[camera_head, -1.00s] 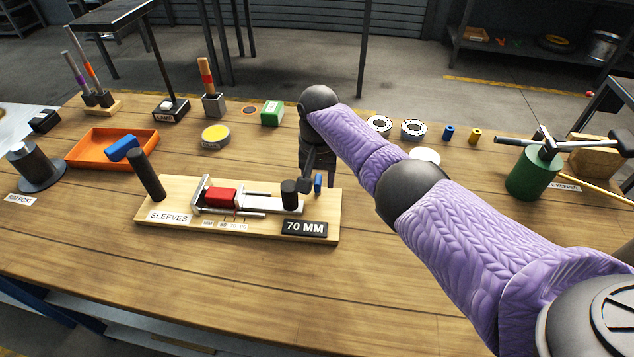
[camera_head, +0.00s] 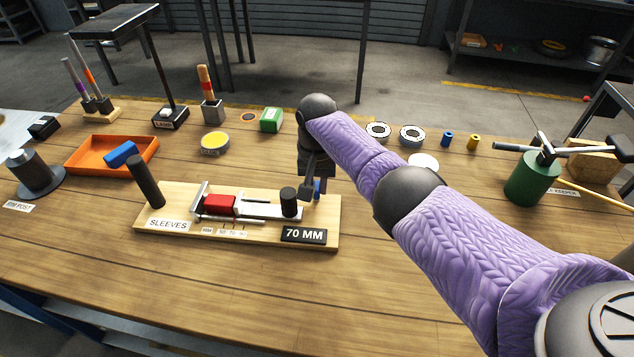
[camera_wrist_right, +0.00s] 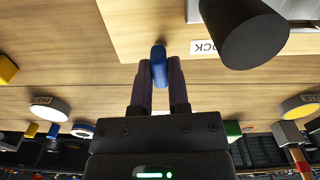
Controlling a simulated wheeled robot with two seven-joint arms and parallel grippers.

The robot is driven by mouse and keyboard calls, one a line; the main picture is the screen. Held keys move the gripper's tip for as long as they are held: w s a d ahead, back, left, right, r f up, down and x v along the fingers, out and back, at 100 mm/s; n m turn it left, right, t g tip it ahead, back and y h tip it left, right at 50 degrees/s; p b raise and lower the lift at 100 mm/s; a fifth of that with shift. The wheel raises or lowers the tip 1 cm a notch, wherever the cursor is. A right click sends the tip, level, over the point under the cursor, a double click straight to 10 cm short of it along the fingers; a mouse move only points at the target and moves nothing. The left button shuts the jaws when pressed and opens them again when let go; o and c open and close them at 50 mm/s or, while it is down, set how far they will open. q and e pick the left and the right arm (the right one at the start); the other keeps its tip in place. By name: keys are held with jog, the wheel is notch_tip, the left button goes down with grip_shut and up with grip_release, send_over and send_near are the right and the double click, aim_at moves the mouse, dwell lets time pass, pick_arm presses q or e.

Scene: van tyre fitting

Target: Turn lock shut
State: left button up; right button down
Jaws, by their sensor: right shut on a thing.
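The lock's small blue lever (camera_head: 317,187) stands at the right end of the wooden sleeve board (camera_head: 330,212), partly hidden by my right gripper in the head view. My right gripper (camera_head: 311,192) points down and is shut on this blue lever. In the right wrist view, the blue lever (camera_wrist_right: 158,65) sits between the two dark fingertips, beside a partly hidden label (camera_wrist_right: 203,47) reading "OCK". A black round knob (camera_head: 289,201) stands just left of the gripper. My left gripper is not in view.
The board carries a red block (camera_head: 220,205), a tall dark post (camera_head: 145,180) and a "70 MM" plate (camera_head: 304,235). An orange tray (camera_head: 85,157) lies left, a green cylinder (camera_head: 532,180) right. The bench in front of the board is clear.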

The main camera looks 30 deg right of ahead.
aim_at(317, 185)
jog(key=n+p, duration=0.1)
jog(key=n, duration=0.2)
jog(key=shift+n, duration=0.4)
jog(key=n, duration=0.4)
jog(key=shift+n+p, duration=0.3)
jog(key=shift+p, duration=0.05)
jog(key=n, duration=0.4)
jog(key=shift+n, duration=2.5)
jog(key=c, duration=0.6)
grip_release()
notch_tip(317, 185, up, 10)
jog(key=p, duration=0.5)
